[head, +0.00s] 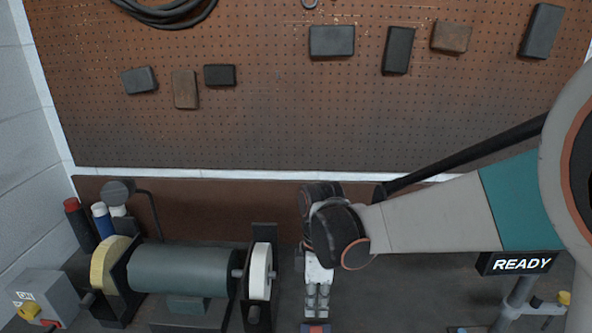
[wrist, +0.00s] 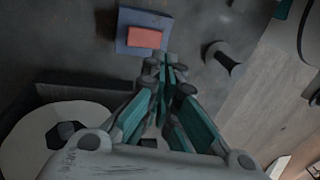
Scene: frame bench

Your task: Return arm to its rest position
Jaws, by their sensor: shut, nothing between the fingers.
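My gripper (head: 317,308) hangs down over the bench, just right of the bench grinder. Its teal-lined fingers are together in the wrist view (wrist: 163,65), with nothing seen between them. My arm reaches in from the right of the head view, bent down at the wrist. A red block (wrist: 144,38) on a blue pad (wrist: 124,45) lies past the fingertips in the wrist view. The red block also shows at the bottom edge of the head view (head: 316,329). I cannot tell the exact gap between it and the fingertips.
The bench grinder (head: 180,270) with its pale wheel (head: 260,272) stands close left of my gripper. A grey switch box (head: 45,298) is at far left. A READY sign (head: 522,263) and a grey post (head: 520,295) are at right. A pegboard (head: 280,120) rises behind.

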